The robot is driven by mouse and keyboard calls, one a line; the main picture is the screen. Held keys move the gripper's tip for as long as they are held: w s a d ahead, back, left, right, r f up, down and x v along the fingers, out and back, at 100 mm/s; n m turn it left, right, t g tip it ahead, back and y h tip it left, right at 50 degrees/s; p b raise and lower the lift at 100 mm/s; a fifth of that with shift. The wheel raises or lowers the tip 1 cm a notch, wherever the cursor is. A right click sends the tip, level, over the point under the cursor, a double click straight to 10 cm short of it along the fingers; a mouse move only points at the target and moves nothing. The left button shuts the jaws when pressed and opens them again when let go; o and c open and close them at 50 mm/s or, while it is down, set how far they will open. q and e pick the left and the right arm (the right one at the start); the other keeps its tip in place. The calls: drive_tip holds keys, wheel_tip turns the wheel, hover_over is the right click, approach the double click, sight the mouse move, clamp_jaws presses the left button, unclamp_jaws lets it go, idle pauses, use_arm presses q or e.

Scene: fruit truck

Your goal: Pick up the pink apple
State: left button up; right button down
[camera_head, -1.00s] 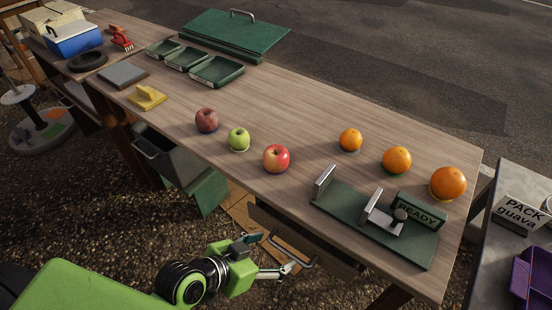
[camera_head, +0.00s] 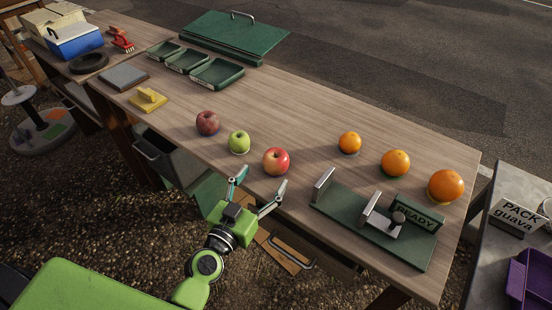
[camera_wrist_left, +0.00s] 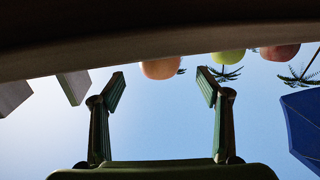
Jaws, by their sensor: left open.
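Three apples stand in a row near the table's front edge in the head view: a dull dark-red one (camera_head: 207,123), a green one (camera_head: 239,142) and a pinkish-red one with a yellow patch (camera_head: 276,161). I cannot tell for sure which is called pink; the right one looks most so. My left gripper (camera_head: 259,183) is open and empty, just short of the table's front edge, with its fingers towards the right apple. In the upside-down wrist view, the right apple (camera_wrist_left: 160,68), the green one (camera_wrist_left: 228,57) and the dark-red one (camera_wrist_left: 280,52) lie beyond the open fingers. My right gripper is not visible.
Three oranges (camera_head: 396,162) and a green stand with a READY sign (camera_head: 415,215) are to the right. Green trays (camera_head: 217,73), a yellow block (camera_head: 148,99) and a grey pad (camera_head: 123,75) are left. The wooden tabletop (camera_head: 300,110) behind the apples is clear.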

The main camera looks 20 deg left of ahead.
sight(270, 168)
use_arm(q)
drive_tip(key=w, duration=0.3)
drive_tip(key=shift+d, duration=0.25)
drive_tip(key=w, duration=0.1)
drive_tip(key=w+p, duration=0.1)
drive_tip(key=w, duration=0.2)
drive_tip(key=shift+w+d, duration=0.25)
drive_tip(key=shift+d, duration=0.1)
drive_tip(key=shift+w+f, duration=0.1)
drive_tip(key=shift+w, duration=0.25)
drive_tip(key=c, duration=1.3)
